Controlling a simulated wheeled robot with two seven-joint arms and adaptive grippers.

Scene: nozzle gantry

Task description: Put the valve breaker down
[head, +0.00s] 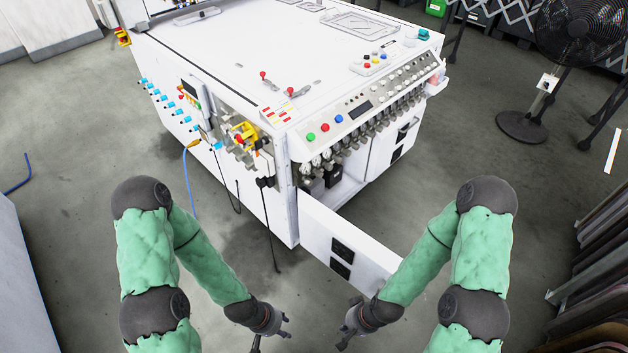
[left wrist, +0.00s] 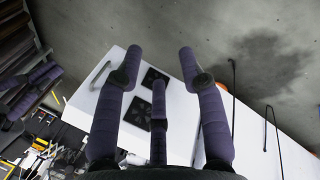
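I cannot pick out the valve breaker for certain in either view. A yellow fitting (head: 245,132) sits on the near left side of the white machine, by its corner, but I cannot tell what it is. My left gripper (head: 280,328) is at the bottom middle of the head view, in front of the machine. In the left wrist view its purple fingers (left wrist: 160,72) are spread, with nothing held between them. My right gripper (head: 348,322) is a little to the right of it, near the open door. Its fingers look spread, with no object visible in them.
The white machine (head: 235,65) fills the middle, with buttons and knobs along its front. Its open door panel (head: 325,235) reaches toward my grippers, and it also shows in the left wrist view (left wrist: 180,105). A black fan (head: 575,35) stands at right. Cables hang at the machine's left side.

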